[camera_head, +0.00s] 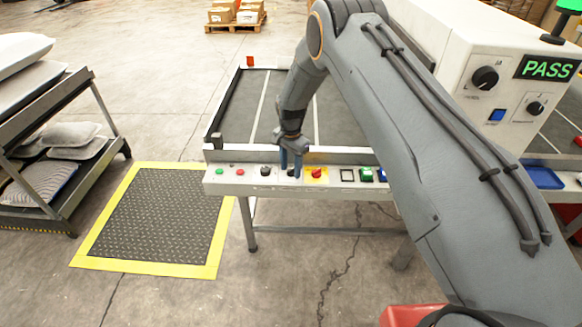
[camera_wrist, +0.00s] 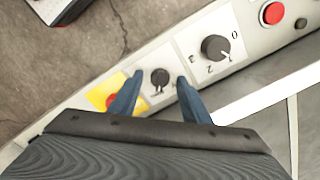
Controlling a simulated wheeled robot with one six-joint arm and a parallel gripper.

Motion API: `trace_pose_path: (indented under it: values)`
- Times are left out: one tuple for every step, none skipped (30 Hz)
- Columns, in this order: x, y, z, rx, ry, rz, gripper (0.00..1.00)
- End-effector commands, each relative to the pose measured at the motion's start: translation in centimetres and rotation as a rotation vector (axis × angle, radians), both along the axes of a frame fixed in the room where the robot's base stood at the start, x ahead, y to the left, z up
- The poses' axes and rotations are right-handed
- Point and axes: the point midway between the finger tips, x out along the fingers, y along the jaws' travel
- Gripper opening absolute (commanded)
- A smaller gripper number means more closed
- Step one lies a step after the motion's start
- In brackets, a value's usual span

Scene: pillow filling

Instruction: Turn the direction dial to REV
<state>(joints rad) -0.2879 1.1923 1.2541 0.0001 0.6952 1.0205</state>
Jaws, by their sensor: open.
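The direction dial appears to be the small black knob (camera_wrist: 160,77) on a white plate in the wrist view. Its labels are too small to read, so its setting cannot be told. My gripper (camera_wrist: 158,80) is open, with one blue finger on each side of this knob. Gaps show between the fingers and the knob, and I cannot tell whether either touches it.
A larger black numbered dial (camera_wrist: 215,47) sits beside the knob; it also shows in the head view (camera_head: 265,171). On the other side is a red switch on a yellow plate (camera_head: 317,173). Green (camera_head: 220,171) and red (camera_head: 240,171) buttons are further left. A conveyor (camera_head: 240,108) lies behind.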

Motion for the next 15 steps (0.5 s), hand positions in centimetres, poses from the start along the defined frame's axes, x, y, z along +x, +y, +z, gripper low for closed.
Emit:
trace_pose_path:
  values:
    - [0.0, 0.0, 0.01, 0.0, 0.0, 0.0, 0.43]
    - [0.0, 0.01, 0.01, 0.0, 0.0, 0.0, 0.41]
    - [0.0, 0.01, 0.02, 0.0, 0.0, 0.0, 0.35]
    - [0.0, 0.01, 0.02, 0.0, 0.0, 0.0, 0.3]
    - [0.0, 0.01, 0.02, 0.0, 0.0, 0.0, 0.25]
    - [0.0, 0.01, 0.03, 0.0, 0.0, 0.0, 0.18]
    - [0.0, 0.01, 0.03, 0.0, 0.0, 0.0, 0.13]
    - [-0.01, 0.02, 0.03, 0.0, 0.0, 0.0, 0.08]
    - [-0.01, 0.02, 0.04, 0.0, 0.0, 0.0, 0.02]
    - [-0.01, 0.02, 0.04, 0.0, 0.0, 0.001, 0.02]
    - [0.0, 0.03, 0.04, 0.0, 0.0, 0.001, 0.02]
    - [0.0, 0.03, 0.04, 0.0, 0.0, 0.002, 0.02]
    - [0.01, 0.04, 0.04, 0.0, 0.0, 0.004, 0.02]
    - [0.01, 0.03, 0.03, 0.0, 0.0, 0.006, 0.02]
    - [0.02, 0.04, 0.03, 0.0, 0.0, 0.011, 0.02]
